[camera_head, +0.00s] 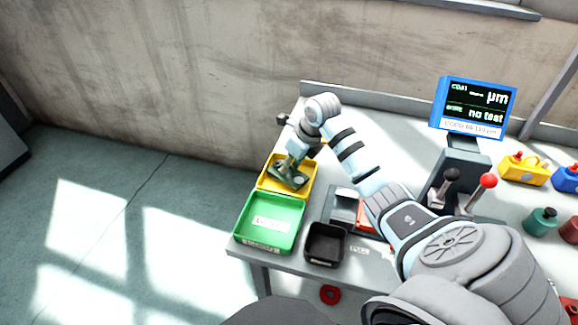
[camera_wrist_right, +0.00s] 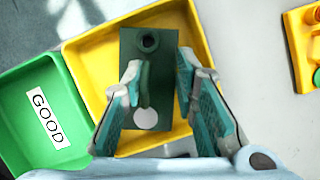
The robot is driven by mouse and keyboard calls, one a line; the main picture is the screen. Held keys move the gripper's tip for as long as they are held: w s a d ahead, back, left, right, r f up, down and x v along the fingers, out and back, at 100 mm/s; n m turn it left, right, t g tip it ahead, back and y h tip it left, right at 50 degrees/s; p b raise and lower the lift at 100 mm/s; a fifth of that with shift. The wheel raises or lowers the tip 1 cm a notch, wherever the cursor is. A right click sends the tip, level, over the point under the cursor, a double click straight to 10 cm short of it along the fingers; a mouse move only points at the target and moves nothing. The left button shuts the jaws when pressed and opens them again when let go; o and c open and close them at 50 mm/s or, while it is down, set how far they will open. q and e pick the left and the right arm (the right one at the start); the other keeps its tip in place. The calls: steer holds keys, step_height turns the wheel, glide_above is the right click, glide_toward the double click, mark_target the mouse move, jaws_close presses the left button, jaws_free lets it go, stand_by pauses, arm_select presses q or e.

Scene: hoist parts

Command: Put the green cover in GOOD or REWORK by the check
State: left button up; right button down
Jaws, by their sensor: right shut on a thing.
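The green cover (camera_wrist_right: 148,70) is a dark green rectangular plate with a round boss, a raised middle part and a white dot. My right gripper (camera_wrist_right: 157,95) is shut on its raised middle part. In the head view the cover (camera_head: 283,179) is at the yellow tray (camera_head: 265,184), inside its outline; I cannot tell if it touches the tray floor. The green tray (camera_head: 240,228) in front is empty and reads GOOD in the right wrist view (camera_wrist_right: 75,152). The display (camera_head: 473,106) reads "no test", with dashes before µm. My left gripper is not in view.
A black bin (camera_head: 310,258) stands right of the green tray. A device with a red-knobbed lever (camera_head: 487,181) stands below the display. Yellow (camera_head: 524,170), blue, teal (camera_head: 541,220) and dark red parts sit at the right. My right arm crosses the table's middle.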

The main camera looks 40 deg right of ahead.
steer(key=shift+f, duration=0.7)
steer(key=c, duration=1.3)
jaws_free()
steer(key=shift+s+r, duration=0.1)
steer(key=shift+r, duration=0.25)
steer(key=p+v, duration=0.1)
steer(key=v, duration=1)
steer(key=shift+s+r+p, duration=0.15)
steer(key=shift+s+p, duration=0.05)
steer(key=shift+p, duration=0.2)
